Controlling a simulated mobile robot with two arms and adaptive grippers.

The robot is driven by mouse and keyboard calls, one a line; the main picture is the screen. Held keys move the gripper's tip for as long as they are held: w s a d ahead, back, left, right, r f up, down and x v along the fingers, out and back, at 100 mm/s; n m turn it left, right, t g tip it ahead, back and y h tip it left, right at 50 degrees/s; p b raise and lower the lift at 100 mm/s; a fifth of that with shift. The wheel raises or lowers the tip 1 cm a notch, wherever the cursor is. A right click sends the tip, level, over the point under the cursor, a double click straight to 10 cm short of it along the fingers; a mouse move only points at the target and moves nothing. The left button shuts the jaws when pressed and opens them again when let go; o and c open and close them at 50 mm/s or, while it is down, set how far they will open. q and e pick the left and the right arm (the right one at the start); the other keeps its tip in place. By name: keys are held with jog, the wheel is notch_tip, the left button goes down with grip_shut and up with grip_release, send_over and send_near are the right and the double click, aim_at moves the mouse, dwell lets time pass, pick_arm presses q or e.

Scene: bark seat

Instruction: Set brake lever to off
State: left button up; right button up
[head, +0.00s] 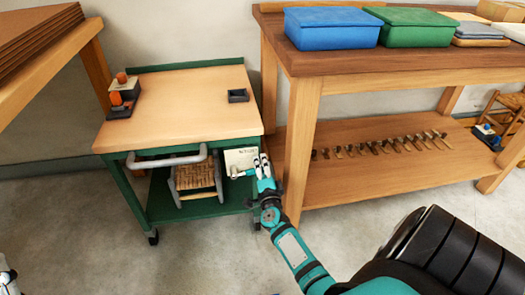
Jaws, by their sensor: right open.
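A green cart (119,180) with a wooden top stands left of centre. A pale plate (241,156) with small, unreadable lettering sits at its right front, below the top. A small light-grey lever-like piece (238,173) shows in front of the plate; I take it for the brake lever, but its setting cannot be read. My right gripper (261,164) is open at the cart's front right corner, just right of that piece. Whether they touch is unclear. A bit of my left arm shows at the lower left edge; its jaws cannot be made out.
The cart has a grey handle (166,160), and a stool (195,178) with a woven seat is at its lower shelf. A wooden workbench (330,65) with a blue bin (332,28) and a green bin (422,27) stands close on the right. Floor in front is clear.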

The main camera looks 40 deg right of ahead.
jog(key=shift+a, duration=0.15)
jog(key=shift+s+a, duration=0.2)
jog(key=shift+s, duration=0.1)
jog(key=v, duration=1.1)
jog(key=shift+s+d, duration=0.1)
jog(key=shift+s, duration=0.05)
